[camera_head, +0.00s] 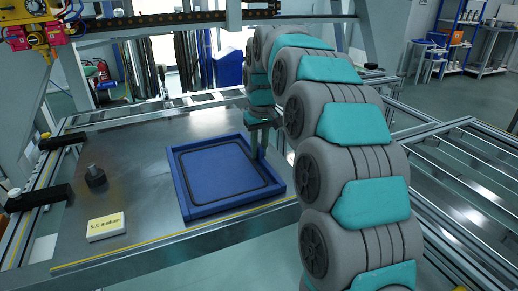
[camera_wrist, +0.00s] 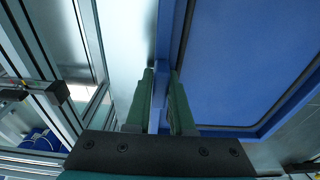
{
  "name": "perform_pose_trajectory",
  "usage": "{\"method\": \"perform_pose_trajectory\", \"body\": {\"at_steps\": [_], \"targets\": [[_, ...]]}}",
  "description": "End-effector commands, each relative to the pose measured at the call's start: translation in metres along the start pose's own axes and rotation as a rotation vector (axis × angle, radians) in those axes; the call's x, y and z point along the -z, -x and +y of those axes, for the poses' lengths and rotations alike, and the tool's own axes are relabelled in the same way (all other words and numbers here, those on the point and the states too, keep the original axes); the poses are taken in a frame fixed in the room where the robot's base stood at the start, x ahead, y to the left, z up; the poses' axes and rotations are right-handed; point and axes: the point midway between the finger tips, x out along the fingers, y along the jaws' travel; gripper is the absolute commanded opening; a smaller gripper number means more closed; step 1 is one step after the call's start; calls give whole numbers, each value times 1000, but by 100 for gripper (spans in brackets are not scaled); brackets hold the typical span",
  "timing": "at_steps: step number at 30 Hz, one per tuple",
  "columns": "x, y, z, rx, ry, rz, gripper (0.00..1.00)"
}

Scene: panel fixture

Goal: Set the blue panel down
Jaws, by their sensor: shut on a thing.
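The blue panel (camera_head: 222,172) is a square with a raised rim and a thin dark line inside it. It lies flat, over the metal table or on it; I cannot tell if its underside touches. My gripper (camera_head: 259,150) points down at the panel's right edge and is shut on that rim. In the wrist view, the two green fingers of my gripper (camera_wrist: 161,85) stand on either side of the rim of the blue panel (camera_wrist: 240,60). The panel's far right corner is partly hidden by my gripper.
The metal table (camera_head: 130,170) has free room left of the panel. A yellow-and-white block (camera_head: 104,228) lies near its front edge. A dark round knob (camera_head: 95,176) and two black clamps (camera_head: 38,197) (camera_head: 62,141) are at the left. Metal rails (camera_head: 455,170) run at the right.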

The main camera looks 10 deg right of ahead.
Motion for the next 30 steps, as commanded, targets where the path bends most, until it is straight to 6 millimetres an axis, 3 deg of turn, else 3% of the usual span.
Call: {"method": "perform_pose_trajectory", "body": {"at_steps": [1, 2, 9, 20, 30], "targets": [[0, -1, 0, 1, 0, 0, 0], [0, -1, 0, 0, 0, 0, 24], [0, -1, 0, 0, 0, 0, 51], [1, 5, 0, 0, -1, 2, 51], [1, 53, 1, -1, -2, 4, 51]]}}
